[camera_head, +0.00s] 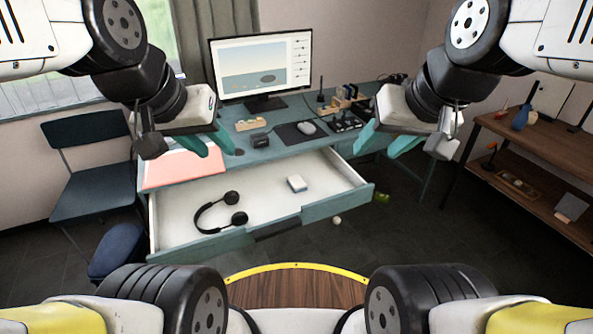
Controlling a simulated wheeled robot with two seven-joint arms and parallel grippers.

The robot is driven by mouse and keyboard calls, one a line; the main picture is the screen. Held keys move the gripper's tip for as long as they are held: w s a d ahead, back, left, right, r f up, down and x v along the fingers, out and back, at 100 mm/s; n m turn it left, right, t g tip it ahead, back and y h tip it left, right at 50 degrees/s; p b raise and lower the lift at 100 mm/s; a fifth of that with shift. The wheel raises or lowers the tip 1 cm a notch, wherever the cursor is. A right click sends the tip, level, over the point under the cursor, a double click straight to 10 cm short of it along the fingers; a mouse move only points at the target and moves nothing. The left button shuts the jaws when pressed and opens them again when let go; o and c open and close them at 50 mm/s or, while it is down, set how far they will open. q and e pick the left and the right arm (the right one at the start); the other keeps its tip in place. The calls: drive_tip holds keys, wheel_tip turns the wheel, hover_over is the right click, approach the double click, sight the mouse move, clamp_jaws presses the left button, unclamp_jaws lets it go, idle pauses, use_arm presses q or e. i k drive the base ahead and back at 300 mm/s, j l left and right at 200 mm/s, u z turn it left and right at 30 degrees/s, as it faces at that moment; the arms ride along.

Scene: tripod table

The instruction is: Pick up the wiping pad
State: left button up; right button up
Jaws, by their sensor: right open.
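A small white and blue block, which looks like the wiping pad (297,183), lies in the open drawer (262,215) of the teal desk, right of the middle. My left gripper (210,147) hangs over the desk's left side, above and left of the pad, with its teal fingers apart and nothing between them. My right gripper (381,150) hangs over the desk's right side, above and right of the pad, open and empty. Neither gripper touches the pad.
Black headphones (221,211) lie in the drawer left of the pad. A monitor (262,68), a mouse (307,127) and small items stand on the desk (268,152). A chair (90,165) is at the left, a wooden shelf (540,150) at the right. The drawer floor between headphones and pad is clear.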

sight(295, 183)
drive_tip(key=i+l, duration=0.15)
drive_tip(key=i, duration=0.7)
drive_tip(key=i+j+u, duration=0.05)
